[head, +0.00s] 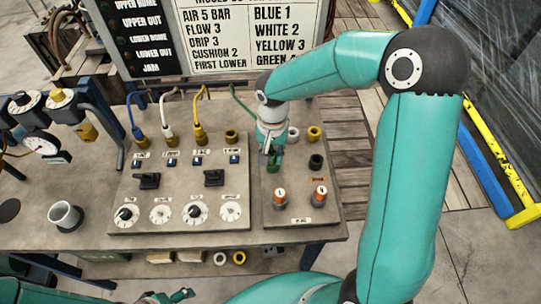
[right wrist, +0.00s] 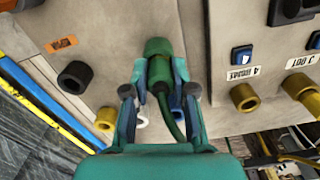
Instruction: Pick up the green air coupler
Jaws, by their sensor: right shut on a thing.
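The green air coupler (right wrist: 158,62) is between the two fingers of my right gripper (right wrist: 160,92) in the right wrist view, and the fingers are shut on it. Its green hose runs back from it between the fingers. In the head view, my right gripper (head: 268,152) points down over the right-hand panel, with the green coupler (head: 275,158) partly hidden at its tips. I cannot tell whether the coupler touches the panel. Part of my left gripper (head: 178,297) shows at the bottom edge; its jaws are not clear.
Blue, white and yellow hoses (head: 167,112) end at the back of the left control panel (head: 180,180). A sign (head: 250,35) stands behind.

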